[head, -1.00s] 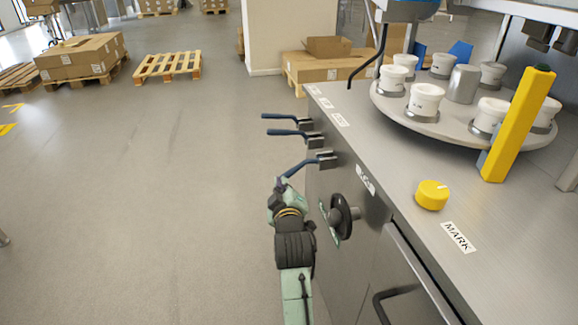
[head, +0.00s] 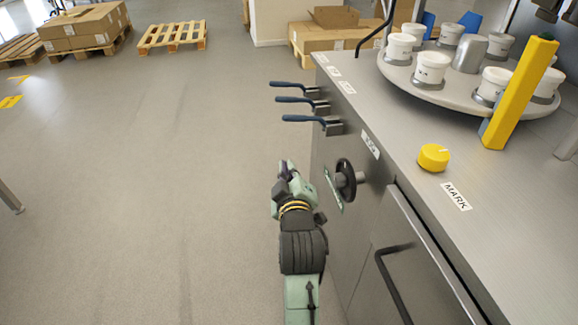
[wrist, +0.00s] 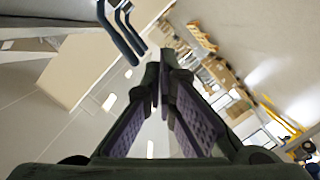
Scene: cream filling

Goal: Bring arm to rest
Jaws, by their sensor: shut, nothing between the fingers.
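My gripper (head: 285,170) is at the end of my green and black arm, beside the left side of the steel machine (head: 335,235) in the head view. It is below the blue-handled levers and apart from them. In the wrist view my gripper (wrist: 164,82) has its two dark fingers together at the tips with nothing between them. The nearest lever (head: 305,119) lies nearly level, in line with the middle lever (head: 295,100) and the far lever (head: 287,85). Blue lever handles (wrist: 125,38) also show above the fingers in the wrist view.
A door handle (head: 390,285) is nearer. White cups (head: 432,67) stand on the round turntable (head: 400,76). The floor (head: 150,200) on the left is clear, with pallets (head: 172,36) far off.

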